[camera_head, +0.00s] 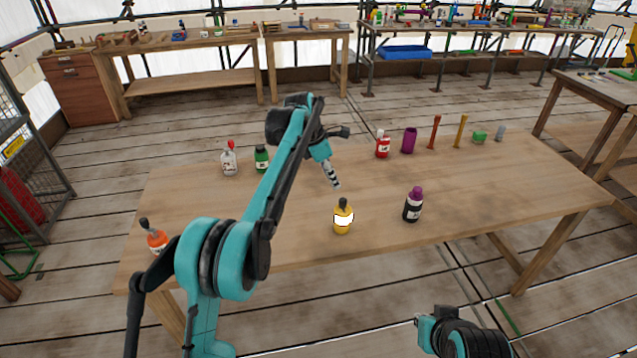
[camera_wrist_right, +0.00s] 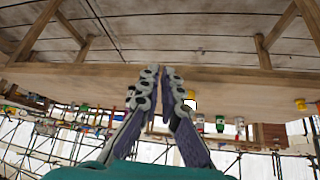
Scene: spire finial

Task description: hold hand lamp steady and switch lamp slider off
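The hand lamp (camera_head: 343,217) is a small yellow body with a glowing white band and a dark top. It stands upright near the front edge of the wooden table. In the right wrist view, part of the lamp (camera_wrist_right: 190,104) shows white beside a finger. My left gripper (camera_head: 332,177) points down above the table, just behind and above the lamp, apart from it. Its fingers look narrow from this side, so their opening is unclear. My right gripper (camera_wrist_right: 161,72) has its fingertips together, with nothing between them, and is away from the lamp. The lamp's slider is too small to make out.
A dark bottle with a purple cap (camera_head: 413,205) stands right of the lamp. An orange bottle (camera_head: 156,240) is at the left front corner. A white bottle (camera_head: 229,161), green bottle (camera_head: 262,158) and red bottle (camera_head: 383,146) stand farther back. The table (camera_head: 480,200) is clear at right.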

